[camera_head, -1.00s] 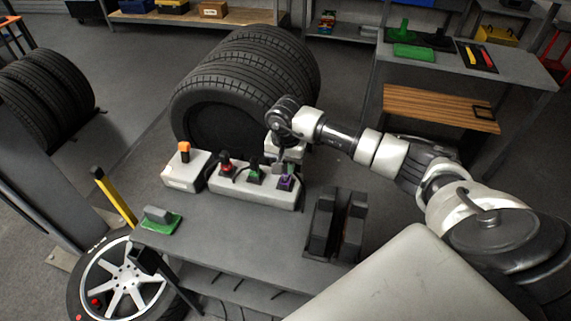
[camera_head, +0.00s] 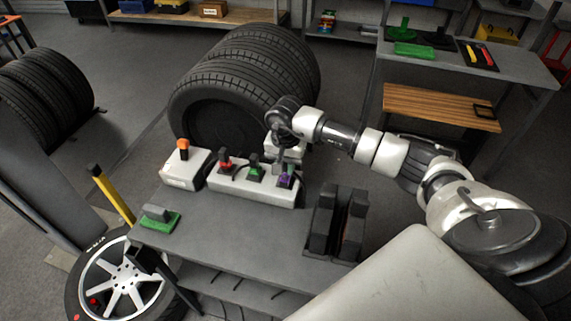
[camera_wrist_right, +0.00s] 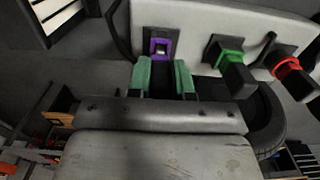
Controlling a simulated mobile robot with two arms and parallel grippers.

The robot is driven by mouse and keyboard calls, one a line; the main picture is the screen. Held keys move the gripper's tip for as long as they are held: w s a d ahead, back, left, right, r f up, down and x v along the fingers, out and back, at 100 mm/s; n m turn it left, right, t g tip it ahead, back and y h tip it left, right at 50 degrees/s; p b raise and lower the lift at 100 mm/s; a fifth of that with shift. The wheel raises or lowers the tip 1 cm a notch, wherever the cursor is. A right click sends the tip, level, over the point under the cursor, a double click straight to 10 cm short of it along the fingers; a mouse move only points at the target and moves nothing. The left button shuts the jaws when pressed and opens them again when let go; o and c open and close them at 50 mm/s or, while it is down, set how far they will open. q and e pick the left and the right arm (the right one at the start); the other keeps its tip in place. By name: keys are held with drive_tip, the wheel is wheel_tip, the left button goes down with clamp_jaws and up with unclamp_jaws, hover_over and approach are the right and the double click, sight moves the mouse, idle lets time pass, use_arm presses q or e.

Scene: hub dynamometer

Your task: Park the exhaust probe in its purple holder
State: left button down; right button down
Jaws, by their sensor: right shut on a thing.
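The purple holder (camera_head: 286,181) is at the right end of the white holder block (camera_head: 240,187) on the grey bench. In the right wrist view the purple holder (camera_wrist_right: 160,46) is a square frame with a pale spot inside. My right gripper (camera_head: 287,165) is directly above and behind it. In the wrist view the green-padded fingers of my right gripper (camera_wrist_right: 164,68) are shut on a dark piece, the exhaust probe (camera_wrist_right: 163,82), just below the purple frame. I cannot tell how far the probe is inside the holder. My left gripper is out of view.
A red holder (camera_head: 225,163) and a green holder (camera_head: 254,171) with dark plugs and cables are on the same block. A white box with an orange knob (camera_head: 183,148) is left of it. A black two-part stand (camera_head: 338,225) is at right. Large tyres (camera_head: 245,85) stand behind.

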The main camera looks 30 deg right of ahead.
drive_tip(key=shift+f+b, duration=0.4)
drive_tip(key=shift+f, duration=0.1)
drive_tip(key=c, duration=0.9)
unclamp_jaws()
drive_tip(key=shift+r, duration=0.1)
wheel_tip(320, 180, up, 11)
drive_tip(key=shift+f+b, duration=0.15)
drive_tip(key=shift+b, duration=1)
